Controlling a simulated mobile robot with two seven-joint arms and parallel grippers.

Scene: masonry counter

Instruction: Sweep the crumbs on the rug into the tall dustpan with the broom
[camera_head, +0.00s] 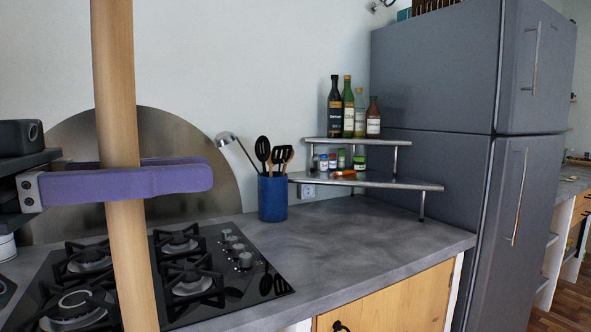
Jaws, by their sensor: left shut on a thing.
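A long, pale wooden pole (130,258), which looks like the broom's handle, rises nearly upright through the left of the view, tilted slightly. My left gripper (119,181), with purple fingers, comes in from the left and is shut on this handle, one finger in front of it and one behind. The broom's head is below the picture and hidden. No rug, crumbs or dustpan show in this view. My right gripper is not in view.
A grey counter (370,238) with a black gas hob (222,275) lies beyond the handle. A blue utensil pot (273,200) and a small metal shelf (385,184) with bottles stand on it. A tall grey fridge (440,100) stands at right; a little wooden floor (556,318) shows at lower right.

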